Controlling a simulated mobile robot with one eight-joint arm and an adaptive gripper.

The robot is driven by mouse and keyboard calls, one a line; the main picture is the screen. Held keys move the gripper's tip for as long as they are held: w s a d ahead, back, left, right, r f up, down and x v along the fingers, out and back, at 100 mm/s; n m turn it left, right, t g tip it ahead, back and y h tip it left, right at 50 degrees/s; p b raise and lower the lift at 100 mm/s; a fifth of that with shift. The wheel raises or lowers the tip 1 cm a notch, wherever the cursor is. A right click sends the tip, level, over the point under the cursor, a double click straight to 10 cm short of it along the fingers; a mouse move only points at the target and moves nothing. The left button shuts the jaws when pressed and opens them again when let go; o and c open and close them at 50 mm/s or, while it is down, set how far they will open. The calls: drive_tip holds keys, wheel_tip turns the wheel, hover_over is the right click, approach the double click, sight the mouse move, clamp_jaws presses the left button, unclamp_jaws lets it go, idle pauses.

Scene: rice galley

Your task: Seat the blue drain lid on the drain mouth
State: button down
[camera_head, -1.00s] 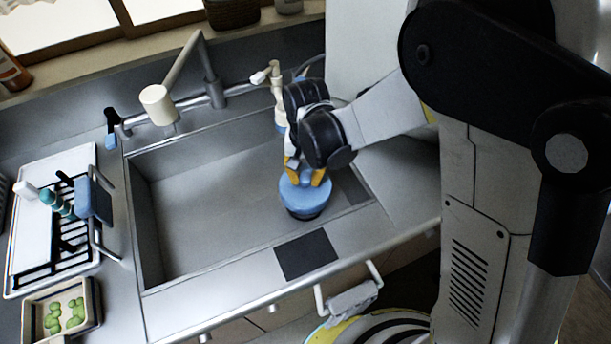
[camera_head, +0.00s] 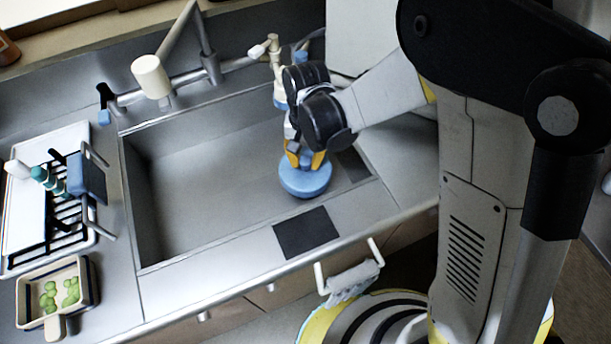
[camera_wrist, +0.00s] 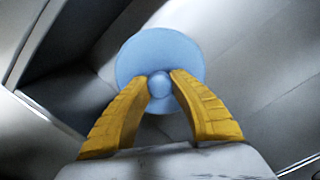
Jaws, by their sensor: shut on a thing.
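The blue drain lid (camera_head: 305,185) is a round disc with a small knob, at the right end of the sink in the head view. My gripper (camera_head: 305,160) points down over it, with its yellow fingers shut on the knob. In the wrist view the lid (camera_wrist: 160,48) shows as a pale blue disc, its round knob between the fingertips (camera_wrist: 160,84). The drain mouth is not visible in either view. I cannot tell whether the lid touches anything beneath it.
The sink basin (camera_head: 205,195) is empty to the left. A faucet (camera_head: 150,76) stands behind it, and a white-and-blue bottle (camera_head: 276,62) behind my gripper. A dish rack (camera_head: 60,215) and a tray of green pieces (camera_head: 56,290) are at left. A dark square (camera_head: 306,232) lies on the front rim.

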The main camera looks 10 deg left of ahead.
sight(305, 170)
drive_tip(key=shift+f, duration=0.2)
drive_tip(key=shift+f+b, duration=1.55)
drive_tip(key=shift+f+b, duration=0.45)
drive_tip(key=c, duration=1.2)
unclamp_jaws()
drive_tip(key=shift+r, duration=0.1)
wheel_tip(305, 170, up, 12)
drive_tip(key=shift+w+f, duration=0.1)
drive_tip(key=shift+w, duration=0.05)
